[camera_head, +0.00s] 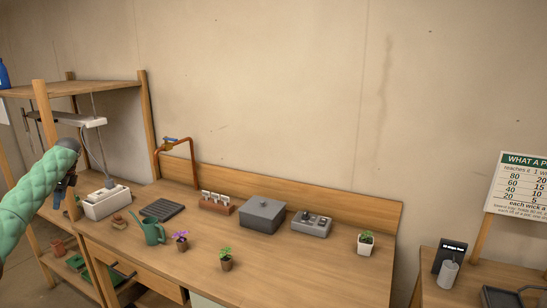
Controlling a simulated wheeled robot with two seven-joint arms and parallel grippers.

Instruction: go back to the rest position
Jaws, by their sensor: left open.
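My left arm, in a green quilted sleeve, comes in from the left edge of the head view. Its dark gripper (63,190) hangs in front of the wooden shelf unit, left of the white sink box (107,202). The gripper is small and partly hidden by the arm, and I see nothing held in it. My right gripper is out of view.
The wooden bench (318,272) carries a green watering can (153,232), a dark ribbed tray (163,210), a grey box (263,215), a grey control unit (311,224) and several potted plants. A shelf post (45,115) stands near my left arm. The bench's front right is clear.

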